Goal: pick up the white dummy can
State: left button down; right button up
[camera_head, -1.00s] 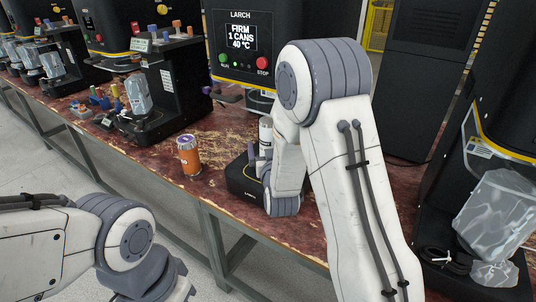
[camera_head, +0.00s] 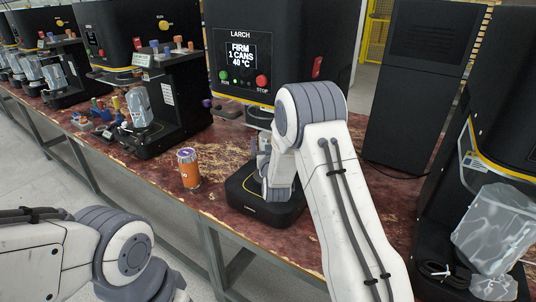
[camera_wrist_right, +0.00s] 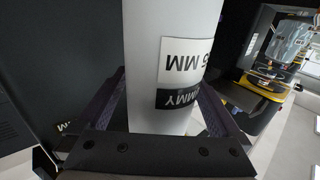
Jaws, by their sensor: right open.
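The white dummy can (camera_wrist_right: 172,40) fills the middle of the right wrist view, with upside-down labels ending in "MMY" and "5 MM". My right gripper (camera_wrist_right: 160,95) is open, with one dark finger on each side of the can. I cannot tell whether either finger touches it. In the head view my right arm reaches down over the black seamer base (camera_head: 270,212) and hides most of the can and gripper. My left arm shows at lower left in the head view, but its gripper is out of frame.
An orange can with a purple top (camera_head: 189,168) stands on the worn red bench left of the base. The seamer (camera_head: 245,50) behind reads "FIRM 1 CANS 40 °C". Bench between the orange can and the base is clear.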

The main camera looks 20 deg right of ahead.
jog(key=shift+w, duration=0.1)
jog(key=c, duration=1.5)
jog(key=shift+c, duration=0.2)
